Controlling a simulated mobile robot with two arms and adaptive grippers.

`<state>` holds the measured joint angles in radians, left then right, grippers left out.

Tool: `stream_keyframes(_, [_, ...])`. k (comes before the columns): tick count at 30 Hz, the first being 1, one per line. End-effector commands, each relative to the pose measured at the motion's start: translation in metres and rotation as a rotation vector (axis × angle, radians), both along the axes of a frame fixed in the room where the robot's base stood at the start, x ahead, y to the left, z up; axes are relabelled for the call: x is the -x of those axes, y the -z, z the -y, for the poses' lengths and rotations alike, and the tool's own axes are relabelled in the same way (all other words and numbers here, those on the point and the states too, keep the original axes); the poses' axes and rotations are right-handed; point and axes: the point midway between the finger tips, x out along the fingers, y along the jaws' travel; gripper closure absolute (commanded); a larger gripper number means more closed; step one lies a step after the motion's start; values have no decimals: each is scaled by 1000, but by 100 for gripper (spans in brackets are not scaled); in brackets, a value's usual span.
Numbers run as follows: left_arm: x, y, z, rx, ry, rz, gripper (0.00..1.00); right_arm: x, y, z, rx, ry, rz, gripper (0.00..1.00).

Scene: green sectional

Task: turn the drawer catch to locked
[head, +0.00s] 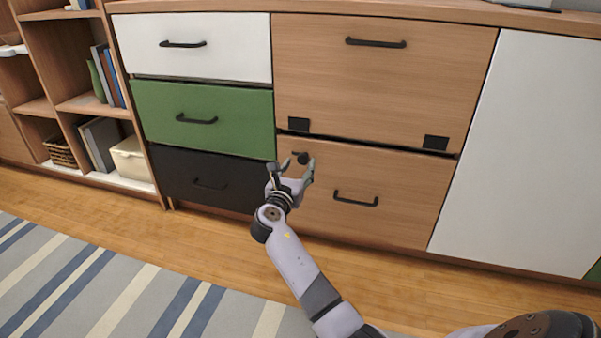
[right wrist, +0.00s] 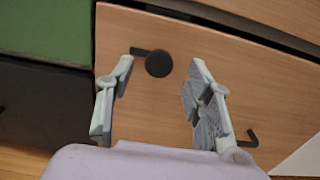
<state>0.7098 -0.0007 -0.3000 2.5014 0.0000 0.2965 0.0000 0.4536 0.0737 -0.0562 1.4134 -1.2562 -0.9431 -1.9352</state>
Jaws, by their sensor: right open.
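The drawer catch (head: 303,158) is a small black round knob with a short bar on the upper left of the lower wooden drawer (head: 400,180). In the right wrist view the catch (right wrist: 158,64) shows its bar pointing left from the knob, roughly level. My right gripper (head: 290,176) is in front of that drawer, just below the catch. In the right wrist view its two fingers (right wrist: 160,95) are spread, with the catch between and beyond their tips. The gap between them is empty. I cannot tell the exact distance to the catch. My left gripper is not in view.
The lower drawer has a black handle (head: 355,199). A wooden front (head: 385,85) lies above it, white, green and black drawers to the left, and a tall white door (head: 525,140) to the right. Open shelves (head: 65,60) stand far left. A striped rug (head: 100,280) covers the floor.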

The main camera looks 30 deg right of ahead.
Motion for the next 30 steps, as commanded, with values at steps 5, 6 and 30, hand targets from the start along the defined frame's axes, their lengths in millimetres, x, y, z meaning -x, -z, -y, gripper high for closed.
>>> stream_keyframes(5, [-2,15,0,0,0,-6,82,-13,2,15,1,0,1,53])
stream_keyframes(6, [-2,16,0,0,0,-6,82,-14,1,16,1,0,1,53])
stream_keyframes(30, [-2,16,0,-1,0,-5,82,-16,0,18,-1,-1,-1,84])
